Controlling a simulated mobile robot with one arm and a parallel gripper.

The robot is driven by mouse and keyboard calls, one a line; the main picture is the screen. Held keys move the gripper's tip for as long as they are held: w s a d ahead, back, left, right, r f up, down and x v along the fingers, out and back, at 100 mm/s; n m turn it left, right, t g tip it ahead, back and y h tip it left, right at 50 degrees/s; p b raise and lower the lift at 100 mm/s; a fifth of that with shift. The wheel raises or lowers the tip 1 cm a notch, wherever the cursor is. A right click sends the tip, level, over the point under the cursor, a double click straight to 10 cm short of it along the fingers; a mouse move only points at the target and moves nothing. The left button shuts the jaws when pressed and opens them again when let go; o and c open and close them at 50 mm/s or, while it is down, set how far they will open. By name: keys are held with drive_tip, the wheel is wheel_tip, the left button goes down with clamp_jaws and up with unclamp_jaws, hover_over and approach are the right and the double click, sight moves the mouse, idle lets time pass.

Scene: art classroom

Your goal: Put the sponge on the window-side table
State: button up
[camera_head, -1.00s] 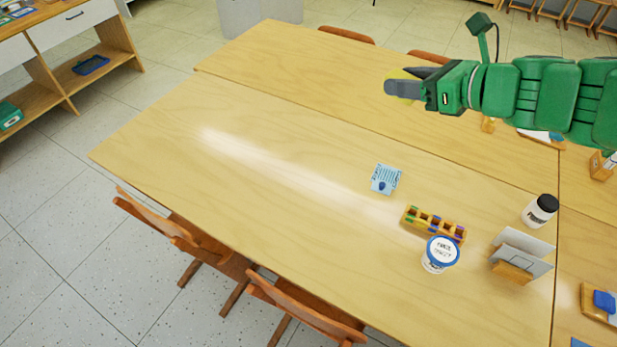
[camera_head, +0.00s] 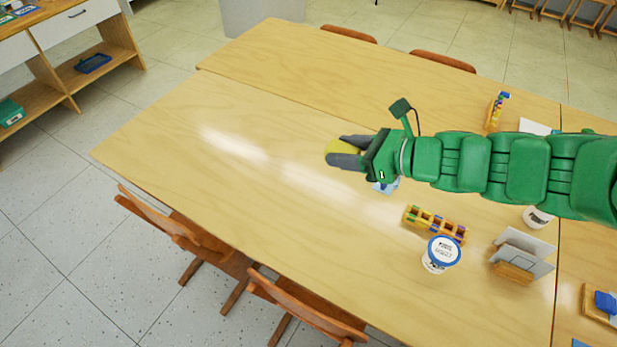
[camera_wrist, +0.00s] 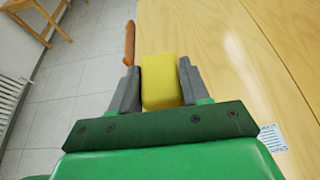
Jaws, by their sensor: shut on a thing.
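The yellow sponge (camera_head: 344,150) is held between the two grey fingers of my gripper (camera_head: 343,155) in the head view. In the wrist view the sponge (camera_wrist: 161,82) fills the gap between the fingers of my gripper (camera_wrist: 161,86). The gripper is shut on it, over the wooden table (camera_head: 180,135). The sponge appears to be above the tabletop; the exact height cannot be told. The pictures do not show which table is by the window.
A blue-and-white packet (camera_head: 384,187) lies partly hidden under my arm. The table's left part is clear. Chairs (camera_head: 290,310) line the near edge.

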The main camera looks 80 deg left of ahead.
wheel_tip(320, 180, down, 18)
hover_over(331, 196)
drive_tip(key=shift+d+f, duration=0.15)
drive_tip(key=shift+f, duration=2.35)
drive_tip(key=shift+d+f, duration=0.1)
drive_tip(key=shift+f, duration=2.35)
drive_tip(key=shift+a+f, duration=0.2)
drive_tip(key=shift+f, duration=1.5)
drive_tip(key=shift+f, duration=0.1)
drive_tip(key=o, duration=1)
